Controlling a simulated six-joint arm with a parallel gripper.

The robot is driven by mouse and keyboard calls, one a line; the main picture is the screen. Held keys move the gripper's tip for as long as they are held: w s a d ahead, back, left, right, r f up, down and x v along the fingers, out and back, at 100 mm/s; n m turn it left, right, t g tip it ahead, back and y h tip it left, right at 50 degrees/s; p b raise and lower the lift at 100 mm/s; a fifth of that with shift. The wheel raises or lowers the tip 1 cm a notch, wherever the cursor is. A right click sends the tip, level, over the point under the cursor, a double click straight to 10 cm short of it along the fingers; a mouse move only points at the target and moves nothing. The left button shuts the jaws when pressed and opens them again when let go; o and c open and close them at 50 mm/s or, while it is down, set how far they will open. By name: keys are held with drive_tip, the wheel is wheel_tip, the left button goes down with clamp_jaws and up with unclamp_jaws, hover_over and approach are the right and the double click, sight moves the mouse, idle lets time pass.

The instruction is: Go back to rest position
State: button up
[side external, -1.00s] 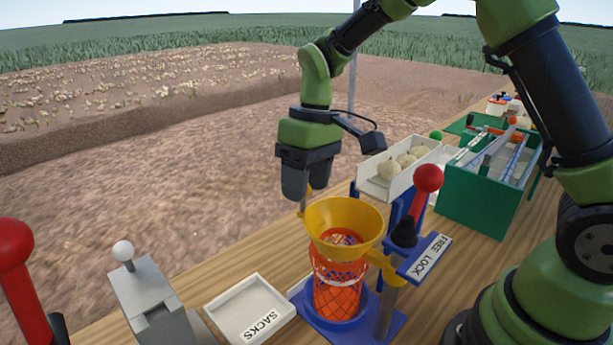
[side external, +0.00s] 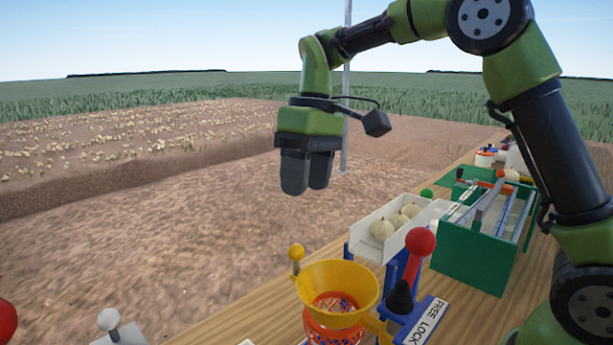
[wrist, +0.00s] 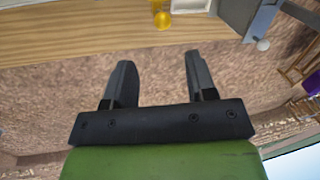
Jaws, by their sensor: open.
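My gripper (side external: 306,172) is raised in the air, above and to the upper left of the yellow funnel (side external: 338,284) in the side view. In the wrist view my gripper (wrist: 157,72) shows its two dark fingers apart, with nothing between them. The funnel sits over an orange mesh sack (side external: 333,328), whose lower part is cut off by the picture's edge. A yellow ball-tipped lever (side external: 296,253) stands beside the funnel and is apart from my gripper.
A red-knobbed lever (side external: 420,242) with a FREE LOCK label (side external: 427,321) stands right of the funnel. A white tray of onions (side external: 367,240) and a green box (side external: 470,259) stand behind on the wooden table (side external: 517,294). The air around my gripper is clear.

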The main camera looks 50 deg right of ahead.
drive_tip(key=shift+s, duration=0.1)
drive_tip(key=s+r+m+t, duration=0.1)
drive_tip(key=s+m+t, duration=0.1)
drive_tip(key=s, duration=0.4)
drive_tip(key=s+r+m+t, duration=0.1)
drive_tip(key=s+m+t, duration=0.1)
drive_tip(key=s, duration=0.4)
drive_tip(key=s+r+m+t, duration=0.1)
drive_tip(key=s+t, duration=0.2)
drive_tip(key=s, duration=0.3)
drive_tip(key=shift+d+r+m, duration=0.1)
drive_tip(key=shift+d+m, duration=0.25)
drive_tip(key=shift+m, duration=0.05)
drive_tip(key=shift+s+f+t, duration=0.2)
drive_tip(key=shift+s+t, duration=0.1)
